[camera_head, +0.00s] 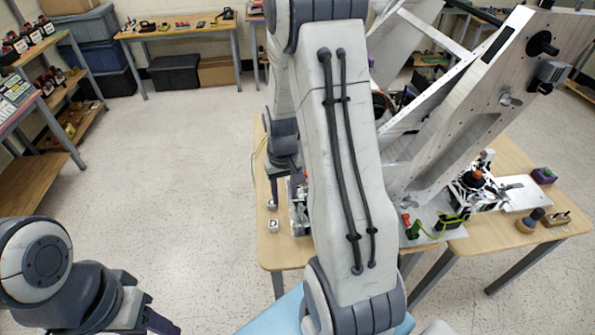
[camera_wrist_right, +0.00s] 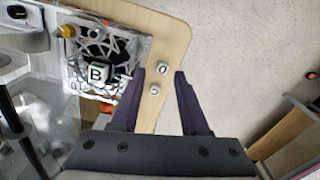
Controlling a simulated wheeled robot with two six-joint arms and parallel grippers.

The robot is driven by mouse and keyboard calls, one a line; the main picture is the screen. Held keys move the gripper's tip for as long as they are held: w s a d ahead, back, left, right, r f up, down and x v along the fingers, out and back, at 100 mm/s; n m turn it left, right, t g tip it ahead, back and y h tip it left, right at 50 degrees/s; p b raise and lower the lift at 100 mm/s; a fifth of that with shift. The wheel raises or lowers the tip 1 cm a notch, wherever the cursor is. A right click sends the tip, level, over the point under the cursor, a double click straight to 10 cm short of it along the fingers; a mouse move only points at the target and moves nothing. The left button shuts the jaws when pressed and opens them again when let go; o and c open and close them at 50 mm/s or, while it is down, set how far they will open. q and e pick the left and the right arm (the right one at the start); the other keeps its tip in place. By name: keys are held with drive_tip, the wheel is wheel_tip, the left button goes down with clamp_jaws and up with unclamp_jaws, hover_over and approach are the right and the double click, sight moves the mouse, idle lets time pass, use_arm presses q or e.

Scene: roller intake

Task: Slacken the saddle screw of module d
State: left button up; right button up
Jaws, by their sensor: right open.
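My right gripper (camera_head: 273,192) hangs over the left edge of the wooden table, partly behind my own arm. In the right wrist view its two dark fingers (camera_wrist_right: 160,74) are apart with nothing between them. I cannot make out a saddle screw. My left gripper (camera_head: 150,310) is low at left, its opening unclear.
A large slanted metal frame (camera_head: 455,130) rises over the table (camera_head: 285,255) at right. Another module with an orange-topped knob (camera_head: 477,175) and green cable stands there. Shelves (camera_head: 45,150) line the left side. The floor at left is open.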

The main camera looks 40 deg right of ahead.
drive_tip(key=m, duration=0.1)
hover_over(302, 210)
drive_tip(key=shift+f, duration=0.8)
wheel_tip(302, 210, down, 9)
drive_tip(key=b, duration=0.7)
drive_tip(key=shift+r+b, duration=0.1)
drive_tip(key=shift+b, duration=0.2)
use_arm(q)
wheel_tip(302, 210, down, 6)
drive_tip(key=shift+p, duration=0.3)
use_arm(e)
drive_tip(key=shift+r, duration=0.2)
use_arm(q)
drive_tip(key=shift+f, duration=0.1)
